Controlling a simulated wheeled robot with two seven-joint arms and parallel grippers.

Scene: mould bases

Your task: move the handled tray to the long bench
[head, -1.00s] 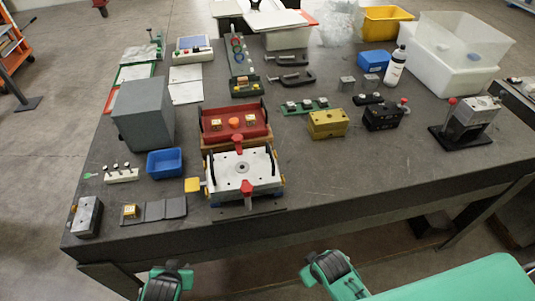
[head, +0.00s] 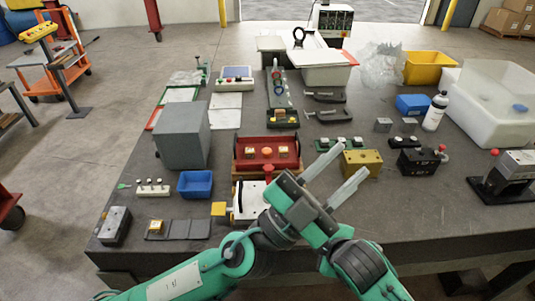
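The handled tray looks to be the red tray (head: 245,163) with dark handles at its left and right ends, near the middle of the dark grey table. It holds an orange round piece (head: 267,152) and small yellow-and-white blocks. My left gripper (head: 350,163) is in front of and to the right of the tray, above the table. Its two pale fingers are spread apart with nothing between them. The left wrist hides much of the white mould plate (head: 245,200) in front of the tray. My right arm shows at the bottom, but its gripper does not. I cannot tell which surface is the long bench.
The dark grey table (head: 440,205) is crowded. A grey box (head: 182,135) and a blue bin (head: 195,184) stand left of the tray. A yellow block (head: 361,163) and a black block (head: 420,162) stand right. Clamps lie behind. The table's front right is clear.

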